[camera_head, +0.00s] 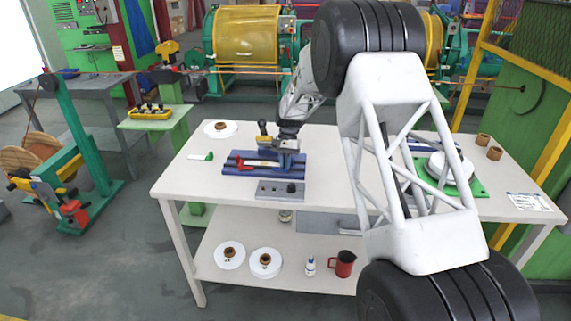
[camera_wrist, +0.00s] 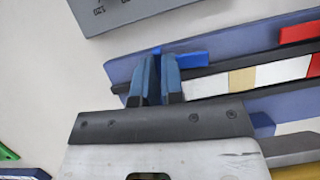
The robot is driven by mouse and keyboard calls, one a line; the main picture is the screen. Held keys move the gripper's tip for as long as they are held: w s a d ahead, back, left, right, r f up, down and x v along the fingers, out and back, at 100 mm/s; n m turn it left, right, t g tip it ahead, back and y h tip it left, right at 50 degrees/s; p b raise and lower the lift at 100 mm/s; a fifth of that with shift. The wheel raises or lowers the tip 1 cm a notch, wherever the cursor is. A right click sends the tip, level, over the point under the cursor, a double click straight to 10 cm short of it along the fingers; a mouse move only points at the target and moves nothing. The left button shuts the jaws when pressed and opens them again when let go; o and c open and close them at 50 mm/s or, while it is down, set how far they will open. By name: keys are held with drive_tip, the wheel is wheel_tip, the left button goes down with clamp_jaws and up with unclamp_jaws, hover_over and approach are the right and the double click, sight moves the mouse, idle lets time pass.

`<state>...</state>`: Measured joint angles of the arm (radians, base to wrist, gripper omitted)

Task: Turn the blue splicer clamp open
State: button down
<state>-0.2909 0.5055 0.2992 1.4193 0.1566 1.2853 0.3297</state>
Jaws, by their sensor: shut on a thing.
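The splicer (camera_head: 235,168) is a blue base on the white table, with a grey box at its front. In the wrist view its blue base (camera_wrist: 225,45) runs diagonally, with a dark rail and a pale strip with a tan band on it. The blue clamp (camera_wrist: 185,59) is a bright blue lever at the rail's near end. My gripper (camera_wrist: 158,78) has its two fingers close together at this lever, shut on it; the fingers hide part of it. A red clamp (camera_wrist: 300,32) sits farther along the rail, also seen in the head view (camera_head: 240,164).
A yellow-and-black tool (camera_head: 263,130) stands behind the splicer. A white disc (camera_head: 220,129) and a green-handled item (camera_head: 209,156) lie to the left. A green plate with a white spool (camera_head: 450,168) lies to the right. The table's front left is clear.

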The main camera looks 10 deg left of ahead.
drive_tip(key=shift+n, duration=0.6)
drive_tip(key=c, duration=1.2)
unclamp_jaws()
drive_tip(key=shift+c, duration=0.2)
drive_tip(key=v, duration=0.7)
drive_tip(key=shift+a+r, duration=0.15)
drive_tip(key=shift+r, duration=0.2)
drive_tip(key=shift+w, duration=0.15)
